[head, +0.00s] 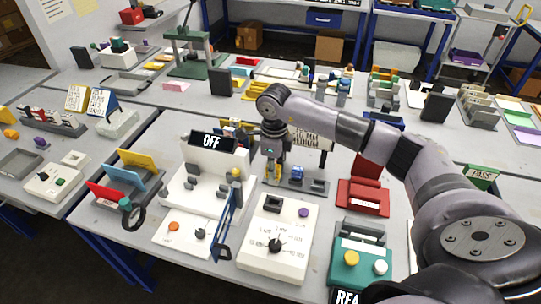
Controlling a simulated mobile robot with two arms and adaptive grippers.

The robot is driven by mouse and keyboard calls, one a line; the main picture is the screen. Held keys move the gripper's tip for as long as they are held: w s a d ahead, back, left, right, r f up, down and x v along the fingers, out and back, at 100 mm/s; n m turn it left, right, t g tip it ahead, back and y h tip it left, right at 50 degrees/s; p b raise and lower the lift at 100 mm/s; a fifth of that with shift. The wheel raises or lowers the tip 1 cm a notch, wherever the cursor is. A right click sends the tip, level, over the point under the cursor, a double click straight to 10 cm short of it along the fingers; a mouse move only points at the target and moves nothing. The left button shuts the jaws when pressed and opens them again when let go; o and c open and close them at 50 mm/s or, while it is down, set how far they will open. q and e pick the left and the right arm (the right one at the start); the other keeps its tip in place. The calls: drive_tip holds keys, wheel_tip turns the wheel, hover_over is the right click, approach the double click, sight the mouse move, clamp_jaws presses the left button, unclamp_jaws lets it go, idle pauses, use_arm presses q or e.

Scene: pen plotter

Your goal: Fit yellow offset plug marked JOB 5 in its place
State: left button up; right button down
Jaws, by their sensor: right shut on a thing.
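My right gripper (273,160) points down in the middle of the head view, shut on a small yellow piece, which looks like the yellow offset plug (274,173). The JOB 5 marking is too small to read. The plug is at the left end of a grey holder (317,187) that carries a blue piece (297,174); I cannot tell whether it touches the holder. The white pen plotter (203,155) with an OFF display stands just left of the gripper. My left gripper is not in view.
A white control box (261,255) with a black knob stands in front of the gripper. A red box (362,198) and a green box (357,258) with buttons stand to the right. A tray with coloured dividers (106,192) is left. A blue upright frame (229,225) stands between plotter and control box.

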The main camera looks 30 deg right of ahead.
sight(274, 185)
drive_tip(key=shift+f, duration=0.3)
drive_tip(key=shift+d+f+b, duration=0.1)
drive_tip(key=shift+f+b, duration=0.15)
drive_tip(key=shift+b, duration=0.05)
drive_tip(key=shift+f, duration=0.35)
drive_tip(key=shift+f+b, duration=0.6)
drive_tip(key=shift+f, duration=0.15)
drive_tip(key=shift+f+b, duration=0.45)
drive_tip(key=shift+f, duration=0.3)
wheel_tip(274, 185, down, 3)
drive_tip(key=shift+r+b, duration=0.15)
drive_tip(key=shift+b, duration=0.75)
drive_tip(key=shift+f+b, duration=0.55)
drive_tip(key=shift+f, duration=0.1)
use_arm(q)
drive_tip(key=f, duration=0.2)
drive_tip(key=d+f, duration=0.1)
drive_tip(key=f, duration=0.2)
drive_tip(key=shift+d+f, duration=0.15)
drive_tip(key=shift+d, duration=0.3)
